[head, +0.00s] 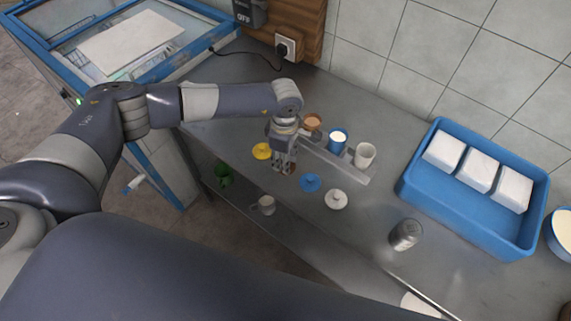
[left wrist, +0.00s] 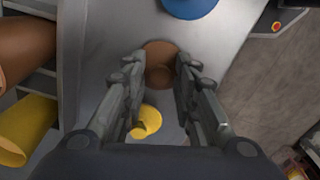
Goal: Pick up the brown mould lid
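The brown mould lid (left wrist: 161,72) lies on the steel table, between the fingertips of my left gripper (left wrist: 160,68) in the left wrist view. The fingers are open on either side of it; I cannot tell whether they touch it. In the head view my left gripper (head: 287,171) points down and hides most of the lid. A yellow lid (head: 262,151) lies left of the gripper; it also shows in the left wrist view (left wrist: 147,121). A blue lid (head: 310,182) and a white lid (head: 336,199) lie to its right. My right gripper is not in view.
Behind the lids a metal holder (head: 345,172) carries a brown mould (head: 312,122), a blue one (head: 337,140) and a white one (head: 365,155). A blue crate (head: 407,188) with white blocks stands right. A metal can (head: 405,235) stands near the front edge.

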